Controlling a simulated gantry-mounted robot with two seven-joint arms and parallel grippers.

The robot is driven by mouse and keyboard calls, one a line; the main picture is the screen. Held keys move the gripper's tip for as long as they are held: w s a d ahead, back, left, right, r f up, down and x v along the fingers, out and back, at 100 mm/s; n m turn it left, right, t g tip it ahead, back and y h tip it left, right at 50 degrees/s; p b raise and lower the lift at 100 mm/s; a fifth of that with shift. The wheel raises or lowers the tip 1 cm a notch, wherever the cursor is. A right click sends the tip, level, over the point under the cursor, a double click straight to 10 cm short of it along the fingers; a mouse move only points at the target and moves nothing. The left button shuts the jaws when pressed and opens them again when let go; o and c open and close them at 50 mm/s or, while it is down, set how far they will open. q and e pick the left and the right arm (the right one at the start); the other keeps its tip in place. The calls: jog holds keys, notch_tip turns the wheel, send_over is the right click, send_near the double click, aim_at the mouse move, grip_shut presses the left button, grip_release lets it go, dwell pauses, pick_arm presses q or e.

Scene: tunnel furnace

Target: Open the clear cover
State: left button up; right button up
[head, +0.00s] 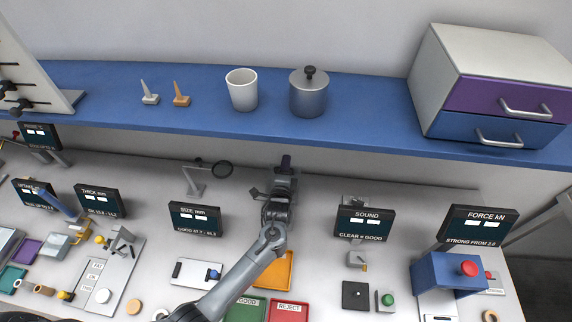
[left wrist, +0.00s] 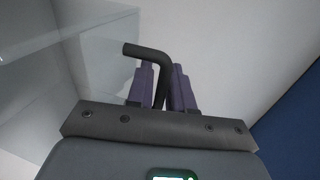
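The clear cover (left wrist: 85,60) shows in the left wrist view as see-through panes at the left. A dark bent handle (left wrist: 150,52) stands between the two purple fingers of my left gripper (left wrist: 165,82). The fingers lie close against both sides of the handle and look shut on it. In the head view my left gripper (head: 285,164) is at the back of the bench, below the shelf edge. There the arm hides what is under it, and I cannot make out the cover. My right gripper is not in view.
The blue shelf (head: 370,115) runs above the bench, with a white cup (head: 242,89), a metal pot (head: 309,95) and a drawer unit (head: 490,85). Near the arm are the SIZE display (head: 195,218), the SOUND display (head: 364,223) and an orange tray (head: 275,270).

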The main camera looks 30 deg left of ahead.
pick_arm(q)
jog(key=shift+w, duration=0.15)
grip_shut()
jog(key=shift+s+d+r+t+y, duration=0.25)
jog(key=shift+s+t, duration=0.1)
jog(key=shift+s, duration=0.25)
jog(key=shift+s+d+r+t+y, duration=0.15)
jog(key=shift+s+d+t, duration=0.15)
jog(key=shift+s, duration=0.3)
grip_release()
jog(key=v, duration=1)
jog(key=shift+s, duration=0.35)
jog(key=shift+d+f, duration=0.1)
